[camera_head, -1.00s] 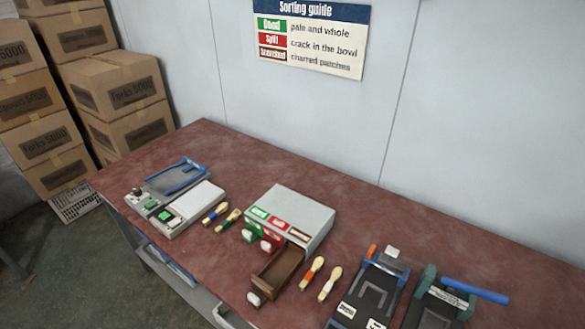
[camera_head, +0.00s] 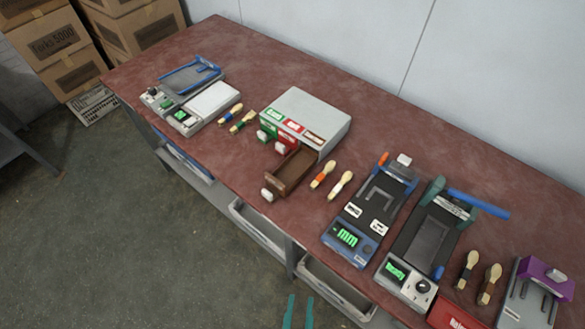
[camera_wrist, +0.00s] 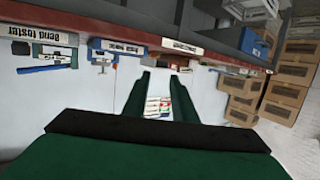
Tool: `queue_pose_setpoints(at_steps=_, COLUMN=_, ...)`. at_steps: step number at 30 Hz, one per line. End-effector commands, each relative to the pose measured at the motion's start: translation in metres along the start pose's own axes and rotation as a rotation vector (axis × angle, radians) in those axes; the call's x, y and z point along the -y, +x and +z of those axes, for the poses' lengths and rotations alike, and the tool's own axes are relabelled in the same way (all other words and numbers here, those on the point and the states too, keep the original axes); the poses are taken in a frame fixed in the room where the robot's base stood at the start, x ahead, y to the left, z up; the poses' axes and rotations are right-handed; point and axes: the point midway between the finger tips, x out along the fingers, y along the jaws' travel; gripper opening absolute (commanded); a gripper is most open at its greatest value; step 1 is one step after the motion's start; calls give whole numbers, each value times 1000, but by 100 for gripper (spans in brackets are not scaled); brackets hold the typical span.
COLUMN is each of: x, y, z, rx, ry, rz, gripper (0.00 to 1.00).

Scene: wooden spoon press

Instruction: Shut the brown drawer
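The brown drawer (camera_head: 291,172) is pulled out of the grey cabinet (camera_head: 318,112) on the red-brown bench. It is the rightmost of the cabinet's drawers and appears empty, with a white knob (camera_head: 267,194) on its front. Beside it, the green and red drawers look shut, with white knobs showing. My gripper (camera_head: 299,312) shows only as two teal fingertips at the bottom edge of the head view, well in front of the bench and apart from the drawer. In the wrist view its two green fingers (camera_wrist: 163,82) are spread with nothing between them. I cannot make out the drawer there.
Two spoons (camera_head: 332,180) lie just right of the drawer, and two more (camera_head: 236,118) left of the cabinet. Testers stand at the bench's left (camera_head: 190,95) and right (camera_head: 372,210). Grey bins (camera_head: 262,228) hang below the bench edge. The floor in front is clear.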

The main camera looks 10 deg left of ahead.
Motion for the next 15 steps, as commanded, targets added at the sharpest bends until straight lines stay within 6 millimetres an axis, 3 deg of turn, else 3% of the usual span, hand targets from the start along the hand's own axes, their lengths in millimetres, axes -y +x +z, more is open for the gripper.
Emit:
queue_pose_setpoints(at_steps=1, x=1, y=1, z=0, rx=-2, ry=3, rz=2, gripper=11)
queue_pose_setpoints(at_steps=3, x=5, y=3, z=2, rx=-8, ry=36, rz=11, gripper=0)
queue_pose_setpoints(at_steps=7, x=28, y=9, z=19, rx=-41, ry=224, rz=58, gripper=0)
queue_pose_setpoints(at_steps=15, x=118, y=51, z=41, rx=-226, ry=837, rz=179, gripper=0)
